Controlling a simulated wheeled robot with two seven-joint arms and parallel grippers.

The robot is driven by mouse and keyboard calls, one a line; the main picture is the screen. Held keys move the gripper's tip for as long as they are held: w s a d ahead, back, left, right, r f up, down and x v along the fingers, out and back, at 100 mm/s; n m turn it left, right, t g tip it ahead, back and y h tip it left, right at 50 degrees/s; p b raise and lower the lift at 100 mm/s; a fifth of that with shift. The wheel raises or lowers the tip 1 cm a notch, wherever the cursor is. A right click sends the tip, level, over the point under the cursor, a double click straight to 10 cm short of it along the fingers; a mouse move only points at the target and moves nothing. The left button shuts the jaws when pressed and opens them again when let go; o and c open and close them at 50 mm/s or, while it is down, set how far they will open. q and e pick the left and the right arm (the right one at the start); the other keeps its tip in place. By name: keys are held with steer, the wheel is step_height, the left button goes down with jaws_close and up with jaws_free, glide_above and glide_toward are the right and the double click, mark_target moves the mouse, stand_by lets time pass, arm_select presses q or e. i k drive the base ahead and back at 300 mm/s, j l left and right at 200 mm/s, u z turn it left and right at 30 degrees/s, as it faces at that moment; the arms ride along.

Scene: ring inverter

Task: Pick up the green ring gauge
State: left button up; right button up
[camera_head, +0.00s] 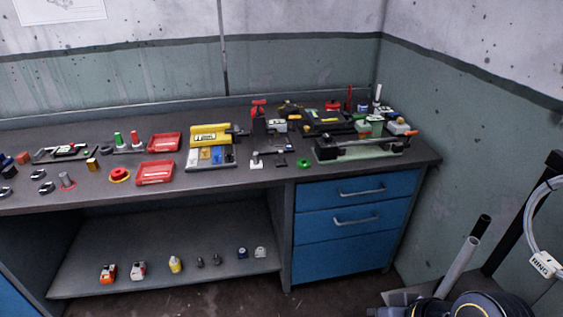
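A small green ring (303,163), which looks like the green ring gauge, lies flat on the workbench top (225,183) near its front edge. It sits right of the middle of the bench, just left of a long green fixture (358,152). Nothing covers it from this viewpoint. Neither of my grippers is in view.
A crowded group of tools fills the back right. Blue drawers (355,222) are below. Dark equipment (480,305) stands at lower right.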

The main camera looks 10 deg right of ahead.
mark_target(304, 164)
steer(key=i+j, duration=0.1)
steer(key=i, duration=0.8)
steer(key=i+z, duration=0.15)
steer(key=i, duration=0.7)
